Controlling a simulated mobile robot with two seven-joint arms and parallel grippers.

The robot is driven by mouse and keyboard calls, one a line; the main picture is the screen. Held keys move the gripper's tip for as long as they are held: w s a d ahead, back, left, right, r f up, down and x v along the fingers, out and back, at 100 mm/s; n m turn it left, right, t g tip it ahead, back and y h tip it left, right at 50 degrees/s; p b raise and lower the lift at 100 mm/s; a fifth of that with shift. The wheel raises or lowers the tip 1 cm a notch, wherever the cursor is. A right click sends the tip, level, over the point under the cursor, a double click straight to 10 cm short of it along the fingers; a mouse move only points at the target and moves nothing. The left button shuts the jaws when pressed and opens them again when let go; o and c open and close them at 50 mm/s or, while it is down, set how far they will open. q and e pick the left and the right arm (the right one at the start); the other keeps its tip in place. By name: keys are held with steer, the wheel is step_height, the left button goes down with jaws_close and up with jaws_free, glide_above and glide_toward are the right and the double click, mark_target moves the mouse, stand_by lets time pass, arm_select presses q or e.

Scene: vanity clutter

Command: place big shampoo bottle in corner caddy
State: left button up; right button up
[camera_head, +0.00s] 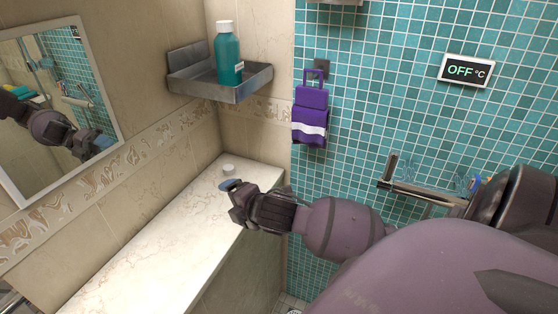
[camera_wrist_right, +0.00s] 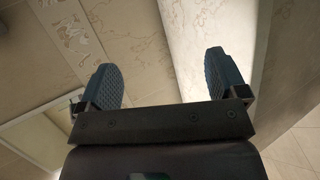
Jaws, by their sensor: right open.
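The big shampoo bottle (camera_head: 228,60) is teal with a white cap. It stands upright in the grey metal corner caddy (camera_head: 205,88) on the wall, in the head view. My right gripper (camera_head: 231,185) is below the caddy, over the far end of the marble counter and apart from the bottle. In the right wrist view the gripper (camera_wrist_right: 164,82) shows two blue pads spread apart with nothing between them. The bottle and caddy are not seen in that view. My left gripper is not in view.
The rest of the counter is clear.

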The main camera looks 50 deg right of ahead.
steer(key=s+a+f+m, duration=0.2)
steer(key=s+f+m, duration=0.7)
steer(key=s+a+f+m, duration=0.1)
steer(key=s+f+m, duration=0.7)
steer(key=s, duration=0.1)
steer(key=shift+s+a+f+m+g, duration=0.3)
steer(key=shift+a+f+m+g, duration=0.05)
steer(key=shift+a+m+g, duration=0.05)
